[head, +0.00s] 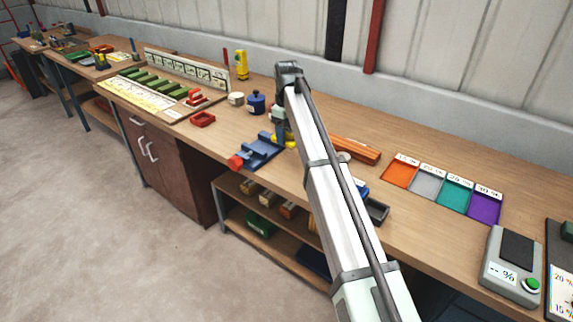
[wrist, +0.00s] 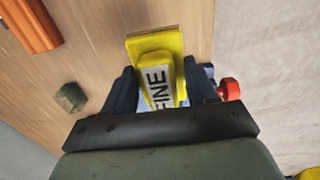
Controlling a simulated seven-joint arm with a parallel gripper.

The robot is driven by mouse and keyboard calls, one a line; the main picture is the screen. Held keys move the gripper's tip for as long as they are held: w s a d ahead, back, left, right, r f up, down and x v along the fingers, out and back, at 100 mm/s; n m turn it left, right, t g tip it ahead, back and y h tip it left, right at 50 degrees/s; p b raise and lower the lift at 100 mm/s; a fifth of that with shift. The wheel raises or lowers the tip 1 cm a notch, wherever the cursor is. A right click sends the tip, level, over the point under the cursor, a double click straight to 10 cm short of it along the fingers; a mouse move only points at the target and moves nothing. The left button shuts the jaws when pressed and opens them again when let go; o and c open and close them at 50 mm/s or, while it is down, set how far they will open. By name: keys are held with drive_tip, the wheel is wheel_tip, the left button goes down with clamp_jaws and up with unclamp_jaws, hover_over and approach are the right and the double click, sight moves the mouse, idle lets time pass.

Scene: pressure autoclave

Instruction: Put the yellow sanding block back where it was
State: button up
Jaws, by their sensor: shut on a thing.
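The yellow sanding block (wrist: 172,45) bears a white label reading "FINE" in the wrist view. My gripper (wrist: 158,82) is shut on it, with one dark finger on each side. In the head view my gripper (head: 279,128) is over the workbench, beside the blue vise-like tool (head: 262,149) with a red knob. Only small yellow parts of the block (head: 290,142) show there, and my arm hides the rest. I cannot tell whether the block touches the bench.
An orange bar (head: 356,150) lies right of my arm, with orange, grey, teal and purple trays (head: 484,207) beyond. A blue pot (head: 256,102), a white pot (head: 235,99) and a red tray (head: 203,119) stand left. A scale (head: 512,262) stands at far right.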

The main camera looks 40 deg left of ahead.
sight(287, 166)
drive_tip(key=shift+f, duration=4.95)
drive_tip(key=shift+f, duration=0.15)
drive_tip(key=o, duration=1)
wheel_tip(287, 166, up, 12)
drive_tip(key=shift+r, duration=0.15)
